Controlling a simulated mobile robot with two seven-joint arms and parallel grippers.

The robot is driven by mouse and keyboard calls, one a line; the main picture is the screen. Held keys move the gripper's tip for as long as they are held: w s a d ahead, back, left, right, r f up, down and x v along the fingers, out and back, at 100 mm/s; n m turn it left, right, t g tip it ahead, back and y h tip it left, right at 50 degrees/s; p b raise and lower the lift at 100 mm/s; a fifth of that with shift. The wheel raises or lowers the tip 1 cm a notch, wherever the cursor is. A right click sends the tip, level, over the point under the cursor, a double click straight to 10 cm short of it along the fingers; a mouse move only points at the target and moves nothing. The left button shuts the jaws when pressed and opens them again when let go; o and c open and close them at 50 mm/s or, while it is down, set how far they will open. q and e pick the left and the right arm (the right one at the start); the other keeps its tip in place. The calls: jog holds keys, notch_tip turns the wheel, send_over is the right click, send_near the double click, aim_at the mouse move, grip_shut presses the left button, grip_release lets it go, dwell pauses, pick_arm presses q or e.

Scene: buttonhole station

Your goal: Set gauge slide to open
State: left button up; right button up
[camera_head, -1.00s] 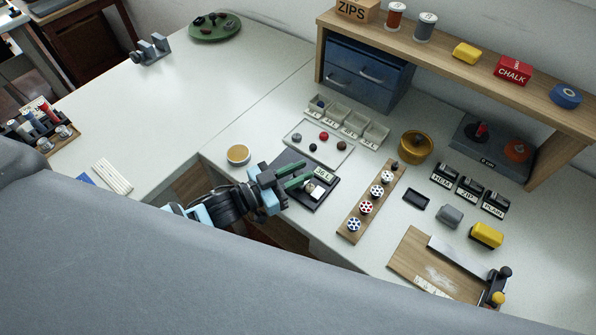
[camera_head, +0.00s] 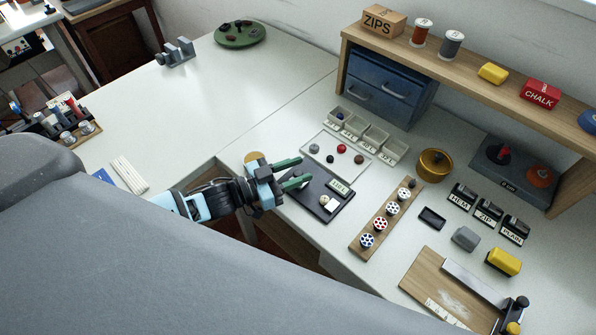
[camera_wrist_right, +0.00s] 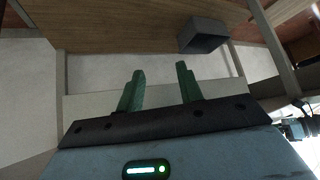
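No part is legibly marked as the gauge slide. The black plate (camera_head: 309,208) in the head view carries a small labelled tag (camera_head: 339,187), a white block (camera_head: 331,204) and a small pale knob (camera_head: 323,199). My left gripper (camera_head: 304,170) is open and empty, its green fingers at the plate's upper left edge, apart from the knob and block. Whether the fingers touch the plate cannot be told. My right gripper (camera_wrist_right: 160,70) is open and empty in the right wrist view, with nothing between its fingers; it is outside the head view.
A wooden board (camera_head: 430,280) with a metal bar lies at front right. A shelf (camera_head: 460,80) spans the back. The left worktop is mostly clear.

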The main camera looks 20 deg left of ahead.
pick_arm(q)
jog(key=shift+s, duration=0.1)
jog(key=shift+s+a, duration=0.15)
jog(key=shift+s, duration=0.1)
jog(key=v, duration=0.6)
jog(key=shift+a+f, duration=0.1)
jog(key=shift+s+a+b, duration=0.3)
jog(key=shift+a, duration=0.05)
